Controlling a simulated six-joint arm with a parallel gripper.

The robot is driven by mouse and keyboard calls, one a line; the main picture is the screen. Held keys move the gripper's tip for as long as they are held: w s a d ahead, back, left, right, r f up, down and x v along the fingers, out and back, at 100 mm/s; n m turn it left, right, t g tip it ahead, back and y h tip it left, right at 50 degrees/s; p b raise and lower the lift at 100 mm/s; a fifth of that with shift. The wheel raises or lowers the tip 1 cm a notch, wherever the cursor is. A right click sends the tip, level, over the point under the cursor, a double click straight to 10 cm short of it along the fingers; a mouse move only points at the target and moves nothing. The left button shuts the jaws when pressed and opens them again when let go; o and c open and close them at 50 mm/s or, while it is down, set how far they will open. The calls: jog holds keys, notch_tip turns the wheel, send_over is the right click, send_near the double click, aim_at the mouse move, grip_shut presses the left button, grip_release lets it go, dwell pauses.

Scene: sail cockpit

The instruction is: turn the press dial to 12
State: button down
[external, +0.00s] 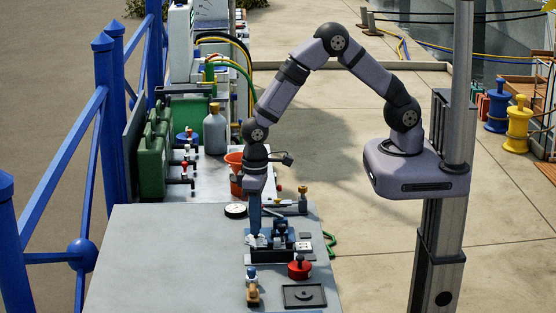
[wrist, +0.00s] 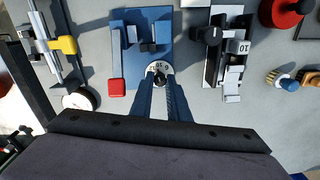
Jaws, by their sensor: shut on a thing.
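The press (wrist: 133,22) has a blue base plate with dark metal parts and a red-tipped lever (wrist: 117,87) at its left in the wrist view. The press dial (wrist: 158,68) is a small white disc with dark numerals at the plate's near edge. My gripper (wrist: 162,77) has blue fingers closed on the dial; they hide part of its face, so I cannot tell which number is set. In the external view my gripper (external: 254,232) points straight down at the front left of the blue press (external: 283,237).
Left of the press in the wrist view are a yellow-handled clamp (wrist: 64,45) and a round gauge (wrist: 78,99). The grey bench (external: 170,260) is bare at left.

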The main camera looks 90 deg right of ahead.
jog(key=n, duration=0.5)
jog(key=shift+w+n, duration=0.1)
jog(key=shift+n, duration=0.3)
dwell(0.4)
jog(key=c, duration=2)
grip_release()
jog(key=shift+b, duration=0.3)
jog(key=shift+d+r+b, duration=0.1)
jog(key=shift+r+b, duration=0.9)
jog(key=shift+r, duration=2.75)
